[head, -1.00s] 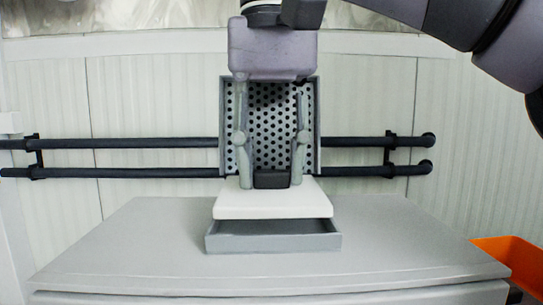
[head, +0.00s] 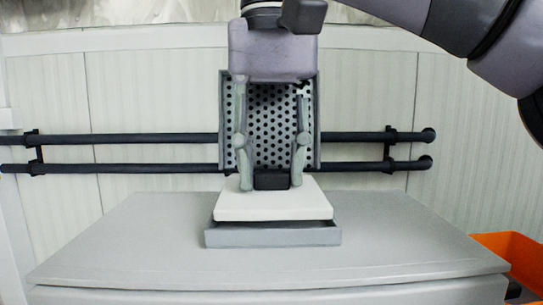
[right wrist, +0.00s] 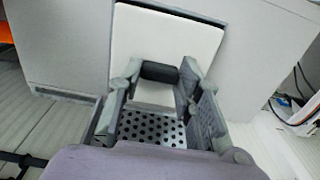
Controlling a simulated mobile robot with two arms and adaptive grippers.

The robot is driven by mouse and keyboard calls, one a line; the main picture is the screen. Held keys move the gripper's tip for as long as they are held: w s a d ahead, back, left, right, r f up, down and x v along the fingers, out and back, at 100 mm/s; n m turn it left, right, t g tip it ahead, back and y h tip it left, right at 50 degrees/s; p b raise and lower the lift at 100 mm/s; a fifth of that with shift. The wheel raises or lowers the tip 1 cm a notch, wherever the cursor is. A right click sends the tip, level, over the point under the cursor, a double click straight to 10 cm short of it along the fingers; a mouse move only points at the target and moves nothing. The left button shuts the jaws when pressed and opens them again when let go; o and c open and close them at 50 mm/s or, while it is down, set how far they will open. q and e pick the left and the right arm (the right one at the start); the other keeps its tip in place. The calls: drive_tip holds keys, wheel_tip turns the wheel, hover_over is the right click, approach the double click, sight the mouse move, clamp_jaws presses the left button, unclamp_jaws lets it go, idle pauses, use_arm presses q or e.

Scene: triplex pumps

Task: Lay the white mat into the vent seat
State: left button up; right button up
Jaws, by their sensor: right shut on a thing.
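The white mat (head: 272,208) is a flat, thick square with a black grip block (head: 271,180) on top. My right gripper (head: 271,186) points down from above, its two fingers shut on the black block. The mat looks level, just over the grey tray-like seat (head: 272,237); I cannot tell whether it touches. A perforated panel (head: 270,125) stands upright behind the mat. In the right wrist view the mat (right wrist: 165,40) lies beyond the fingers, the block (right wrist: 159,71) is between them, and a thin dark gap shows along the mat's edge. My left gripper is not in view.
The seat stands on a grey cabinet top (head: 120,245) with clear room on both sides. Dark rails (head: 120,167) run along the wall behind. An orange bin (head: 510,255) is low at the right.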

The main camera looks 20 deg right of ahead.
drive_tip(key=shift+f+b, duration=0.65)
drive_tip(key=shift+f, duration=0.35)
drive_tip(key=o, duration=1.2)
drive_tip(key=shift+r, duration=0.1)
